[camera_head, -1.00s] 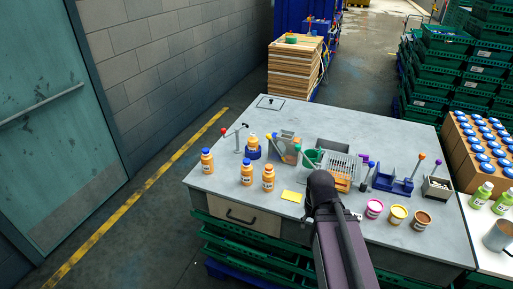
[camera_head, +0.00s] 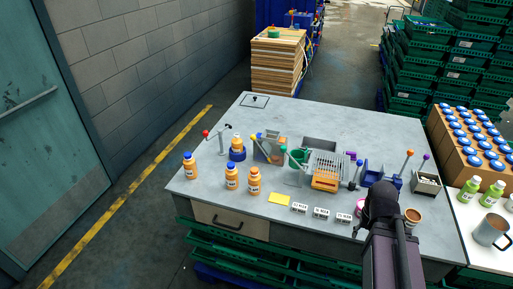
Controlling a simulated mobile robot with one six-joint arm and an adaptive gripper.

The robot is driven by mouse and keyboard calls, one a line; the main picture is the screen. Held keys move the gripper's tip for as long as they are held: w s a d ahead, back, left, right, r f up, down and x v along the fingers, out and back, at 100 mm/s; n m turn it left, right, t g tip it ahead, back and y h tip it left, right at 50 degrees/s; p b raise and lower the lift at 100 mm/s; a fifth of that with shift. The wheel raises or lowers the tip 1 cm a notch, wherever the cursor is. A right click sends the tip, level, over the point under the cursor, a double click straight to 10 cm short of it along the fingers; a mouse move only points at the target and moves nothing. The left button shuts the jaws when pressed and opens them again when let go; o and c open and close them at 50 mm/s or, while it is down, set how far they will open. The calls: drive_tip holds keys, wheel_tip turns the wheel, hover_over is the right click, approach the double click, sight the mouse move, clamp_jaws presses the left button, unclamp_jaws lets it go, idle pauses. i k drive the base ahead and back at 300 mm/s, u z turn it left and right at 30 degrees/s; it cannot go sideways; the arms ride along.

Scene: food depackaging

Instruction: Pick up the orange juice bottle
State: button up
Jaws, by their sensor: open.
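Several orange juice bottles stand on the grey worktable (camera_head: 330,245). One with a blue cap (camera_head: 190,167) is upright near the table's left edge. A second upright bottle (camera_head: 231,179) stands to its right, and a third (camera_head: 254,183) is close beside that one. Another orange bottle (camera_head: 237,144) sits in a blue holder behind them. My arm rises at the lower right, over the table's front right part and well to the right of the bottles. My gripper is not visible; my arm hides whatever is beyond it.
A yellow note (camera_head: 279,199) and white labels (camera_head: 321,213) lie near the front edge. A brown-filled tub (camera_head: 412,216) is right of my arm.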

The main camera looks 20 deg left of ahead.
sight(236, 141)
drive_tip(key=z, duration=1.45)
drive_tip(key=k, duration=0.85)
drive_tip(key=z, duration=1.1)
drive_tip(key=k, duration=0.2)
drive_tip(key=u, duration=2.8)
